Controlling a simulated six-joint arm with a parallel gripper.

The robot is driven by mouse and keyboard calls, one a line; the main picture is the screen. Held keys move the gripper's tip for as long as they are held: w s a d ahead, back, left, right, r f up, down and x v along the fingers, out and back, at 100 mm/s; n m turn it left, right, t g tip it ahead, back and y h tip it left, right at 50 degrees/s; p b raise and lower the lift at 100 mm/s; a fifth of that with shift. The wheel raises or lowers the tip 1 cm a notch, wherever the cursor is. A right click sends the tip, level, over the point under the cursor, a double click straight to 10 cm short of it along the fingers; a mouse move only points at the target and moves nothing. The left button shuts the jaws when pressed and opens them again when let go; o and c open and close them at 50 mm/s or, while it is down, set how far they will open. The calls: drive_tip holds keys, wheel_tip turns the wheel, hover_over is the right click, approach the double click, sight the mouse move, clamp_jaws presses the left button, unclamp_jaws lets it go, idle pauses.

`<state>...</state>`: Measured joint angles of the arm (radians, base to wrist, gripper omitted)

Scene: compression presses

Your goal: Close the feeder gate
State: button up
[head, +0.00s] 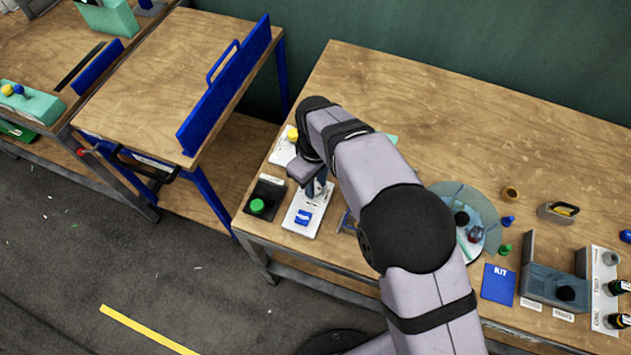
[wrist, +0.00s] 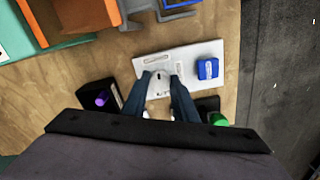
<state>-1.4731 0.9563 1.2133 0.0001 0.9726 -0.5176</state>
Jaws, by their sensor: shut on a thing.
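A white plate (head: 301,222) with a blue block (head: 304,217) lies near the table's left front corner, partly hidden by my arm. The plate (wrist: 210,52) also shows in the wrist view, with slots and the blue block (wrist: 208,69) at its right. My gripper (wrist: 159,77) reaches down over the plate's near edge, left of the blue block. Its dark blue fingers are shut on a small pale piece (wrist: 158,84), mostly hidden between them. I cannot tell for certain which part is the feeder gate. In the head view my gripper (head: 316,190) is partly hidden by my wrist.
A black box with a green button (head: 257,205) stands left of the plate, and a yellow button (head: 292,135) behind. A purple knob (wrist: 102,99) shows in the wrist view. A round clear-covered dish (head: 465,222) and a blue kit card (head: 498,284) lie right of my arm.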

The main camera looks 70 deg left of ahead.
sight(316, 187)
drive_tip(key=shift+n, duration=0.6)
drive_tip(key=shift+a, duration=0.1)
drive_tip(key=o, duration=1)
drive_tip(key=shift+o, duration=0.2)
drive_tip(key=shift+r+b, duration=0.9)
drive_tip(key=shift+r, duration=2.85)
